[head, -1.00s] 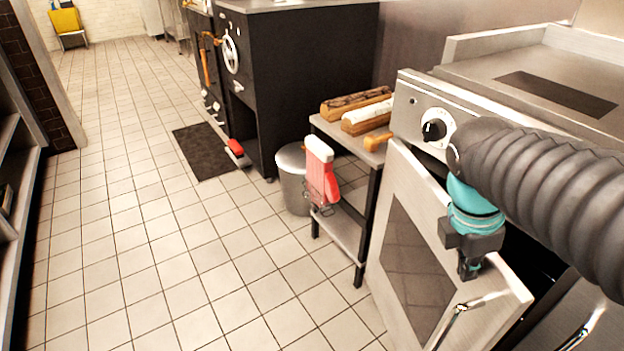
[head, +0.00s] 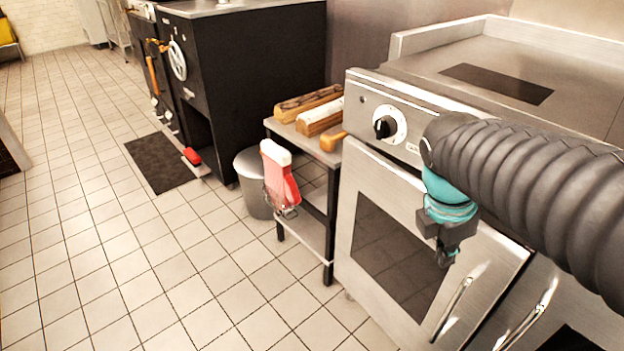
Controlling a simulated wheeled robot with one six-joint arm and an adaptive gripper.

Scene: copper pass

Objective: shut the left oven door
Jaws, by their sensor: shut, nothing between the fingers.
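The left oven door (head: 474,262) is a steel panel with a dark window and a vertical bar handle (head: 452,309) near its right edge. It looks flush or nearly flush with the oven front; my arm hides part of its top edge, so I cannot tell about a small gap. My gripper (head: 446,258) is shut and empty. It points down in front of the door's upper right part, above the handle. I cannot tell whether it touches the door.
A control panel with a black knob (head: 386,127) is above the door. A second door handle (head: 527,327) is at the lower right. A small table (head: 311,150) with logs and a red-and-white mitt (head: 280,178) stands left, beside a bin (head: 252,183). Tiled floor in front is clear.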

